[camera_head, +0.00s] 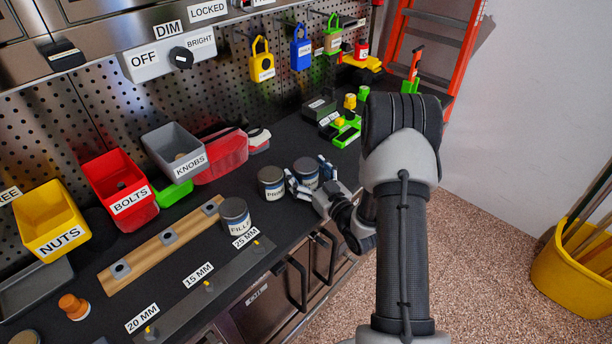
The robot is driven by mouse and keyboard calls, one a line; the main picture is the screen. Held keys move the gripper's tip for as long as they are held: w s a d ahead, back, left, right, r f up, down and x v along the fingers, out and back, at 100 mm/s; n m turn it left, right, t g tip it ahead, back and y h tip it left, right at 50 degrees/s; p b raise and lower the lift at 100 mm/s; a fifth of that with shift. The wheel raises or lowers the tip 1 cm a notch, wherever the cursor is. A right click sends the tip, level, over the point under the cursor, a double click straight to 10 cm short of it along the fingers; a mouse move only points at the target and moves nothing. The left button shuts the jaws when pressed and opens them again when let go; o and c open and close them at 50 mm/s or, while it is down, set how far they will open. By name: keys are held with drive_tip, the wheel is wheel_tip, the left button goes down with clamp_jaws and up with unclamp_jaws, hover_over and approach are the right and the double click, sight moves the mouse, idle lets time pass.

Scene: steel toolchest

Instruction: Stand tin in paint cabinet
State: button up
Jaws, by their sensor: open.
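Three grey-lidded tins with labels stand upright on the dark bench. The nearest tin (237,213) has a label that starts "FILL". The middle tin (271,183) has a label that seems to start "PRI". The third tin (306,171) is farthest right, and its label is partly hidden by my gripper. My gripper (306,180) is open at this third tin, with one finger on its left front and one on its right. I cannot tell whether the fingers touch it. Steel cabinet fronts (262,312) with dark handles lie below the bench edge; their small label is unreadable.
Yellow nuts (50,220), red bolts (117,185) and grey knobs (174,152) bins line the back. A wooden rail (155,247) and a size-marked strip lie left of the tins. Green items stand beyond my gripper. A yellow bucket (573,262) stands on the floor at right.

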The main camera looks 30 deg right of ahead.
drive_tip(key=shift+c, duration=0.2)
drive_tip(key=c, duration=1.5)
